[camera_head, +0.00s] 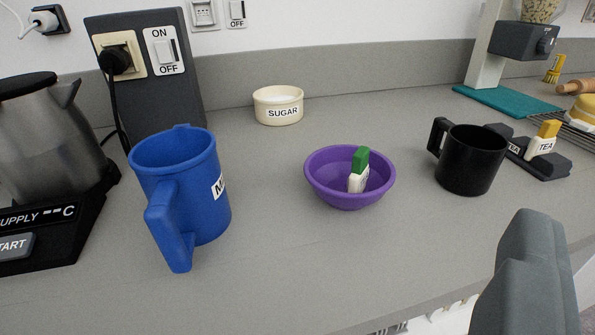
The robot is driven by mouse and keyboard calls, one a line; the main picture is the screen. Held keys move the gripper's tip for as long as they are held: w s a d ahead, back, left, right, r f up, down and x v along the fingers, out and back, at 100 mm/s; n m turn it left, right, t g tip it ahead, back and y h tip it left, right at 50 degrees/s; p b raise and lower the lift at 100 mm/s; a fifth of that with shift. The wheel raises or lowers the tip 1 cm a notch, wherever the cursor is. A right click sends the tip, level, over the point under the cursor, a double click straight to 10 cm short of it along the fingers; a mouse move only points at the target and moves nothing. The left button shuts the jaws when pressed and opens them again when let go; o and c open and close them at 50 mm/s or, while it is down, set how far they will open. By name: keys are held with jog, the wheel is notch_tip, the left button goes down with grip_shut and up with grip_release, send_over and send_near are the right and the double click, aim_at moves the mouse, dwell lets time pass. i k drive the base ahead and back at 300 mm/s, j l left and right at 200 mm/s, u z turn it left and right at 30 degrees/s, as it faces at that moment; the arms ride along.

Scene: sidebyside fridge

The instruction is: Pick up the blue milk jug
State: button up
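The blue milk jug (195,195) stands on the grey counter at the left of the middle, with a white label partly turned away on its right side. Its handle points toward the camera. My gripper (528,255) shows as grey finger parts at the lower right, at the counter's front edge. It is well to the right of the jug and apart from it. The picture does not show clearly whether its fingers are apart or together. I see nothing held in it.
A purple bowl (348,197) with a green-capped item stands right of the jug. A black mug (470,160), a sugar bowl (278,108) and a kettle on its base (45,220) stand around. The counter (300,265) in front is clear.

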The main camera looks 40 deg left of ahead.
aim_at(177, 170)
jog(key=u, duration=1.25)
